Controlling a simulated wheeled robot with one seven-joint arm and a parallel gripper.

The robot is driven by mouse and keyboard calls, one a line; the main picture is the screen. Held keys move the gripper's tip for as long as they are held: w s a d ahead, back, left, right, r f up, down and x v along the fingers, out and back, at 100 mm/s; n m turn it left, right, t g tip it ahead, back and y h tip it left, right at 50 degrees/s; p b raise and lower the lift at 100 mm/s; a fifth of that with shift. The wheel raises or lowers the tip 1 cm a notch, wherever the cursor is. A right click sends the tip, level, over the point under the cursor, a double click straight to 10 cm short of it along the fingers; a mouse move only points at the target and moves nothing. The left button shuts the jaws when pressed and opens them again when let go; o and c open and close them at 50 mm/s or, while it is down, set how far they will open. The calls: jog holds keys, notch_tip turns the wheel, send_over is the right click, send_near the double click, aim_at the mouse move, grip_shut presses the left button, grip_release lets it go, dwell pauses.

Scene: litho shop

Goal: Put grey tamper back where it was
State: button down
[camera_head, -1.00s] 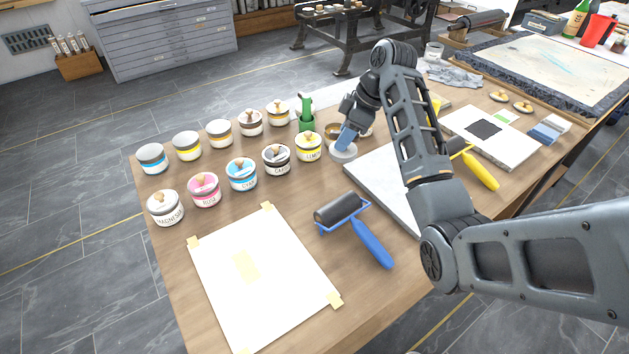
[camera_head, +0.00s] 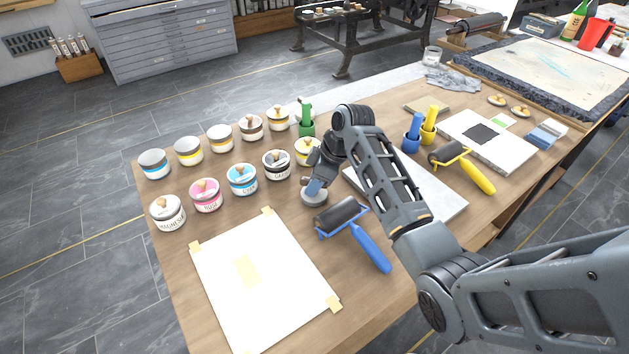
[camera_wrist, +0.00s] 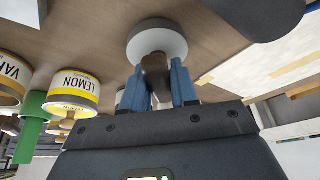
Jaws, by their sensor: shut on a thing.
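The grey tamper (camera_head: 314,198) is a round grey disc with a brown handle. My gripper (camera_head: 316,184) is shut on the handle, over the wooden table (camera_head: 190,285) between the ink jars and the blue-handled roller. In the wrist view, the blue fingers of my gripper (camera_wrist: 157,84) sit either side of the brown handle, and the tamper's disc (camera_wrist: 150,28) has a pale rim. I cannot tell whether the disc touches the table. My arm hides part of the grey slab and the table behind it.
Two rows of ink jars stand left, including a cyan jar (camera_head: 242,180) and a lemon jar (camera_wrist: 72,92). The blue-handled roller (camera_head: 352,228) lies close to the tamper. A taped white sheet (camera_head: 290,290) lies in front. A grey slab (camera_head: 440,203) and a yellow-handled roller (camera_head: 470,172) are right.

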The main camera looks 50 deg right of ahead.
jog(key=shift+f, duration=0.1)
jog(key=c, duration=0.9)
grip_release()
jog(key=v, duration=1.2)
jog(key=shift+b, duration=0.4)
